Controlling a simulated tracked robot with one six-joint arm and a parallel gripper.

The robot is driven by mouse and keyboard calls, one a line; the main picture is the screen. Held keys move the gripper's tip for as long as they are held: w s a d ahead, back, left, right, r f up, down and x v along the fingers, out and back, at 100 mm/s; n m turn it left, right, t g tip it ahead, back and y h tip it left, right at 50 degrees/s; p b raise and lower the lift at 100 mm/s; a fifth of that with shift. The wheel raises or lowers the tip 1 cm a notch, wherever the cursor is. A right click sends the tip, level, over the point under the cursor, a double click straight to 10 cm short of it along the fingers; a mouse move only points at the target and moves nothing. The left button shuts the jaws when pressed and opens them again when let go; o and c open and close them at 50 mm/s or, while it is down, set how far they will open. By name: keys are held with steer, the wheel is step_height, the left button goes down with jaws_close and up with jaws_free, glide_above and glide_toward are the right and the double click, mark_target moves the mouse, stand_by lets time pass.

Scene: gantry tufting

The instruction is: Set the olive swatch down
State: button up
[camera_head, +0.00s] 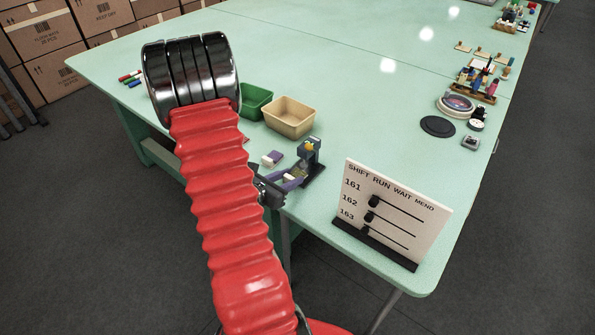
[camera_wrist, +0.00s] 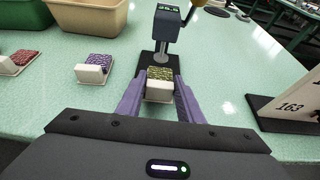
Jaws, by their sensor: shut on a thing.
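My gripper (camera_wrist: 161,82) has its two purple fingers shut on the olive swatch (camera_wrist: 159,75), a small white block with a speckled olive top. The swatch is at the foot of a dark grey upright device (camera_wrist: 166,27) with a black base. I cannot tell whether the swatch touches the base or is held just above it. In the head view my gripper (camera_head: 285,181) is at the table's near edge, just left of the same device (camera_head: 308,152). The swatch is small and mostly hidden there.
A purple swatch (camera_wrist: 94,66) and a red swatch (camera_wrist: 14,62) lie to the left. Behind them stand a tan bin (camera_head: 290,118) and a green bin (camera_head: 255,101). A white sign board (camera_head: 395,205) stands to the right.

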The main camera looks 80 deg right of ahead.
mark_target(302, 170)
steer(key=d, duration=0.1)
steer(key=s+d, duration=0.1)
steer(key=d, duration=0.1)
steer(key=shift+s+d, duration=0.35)
steer(key=shift+w+a+f, duration=0.1)
steer(key=shift+f, duration=0.2)
steer(key=o, duration=1.3)
steer(key=shift+v, duration=6)
steer(key=shift+r, duration=0.1)
steer(key=shift+w, duration=0.1)
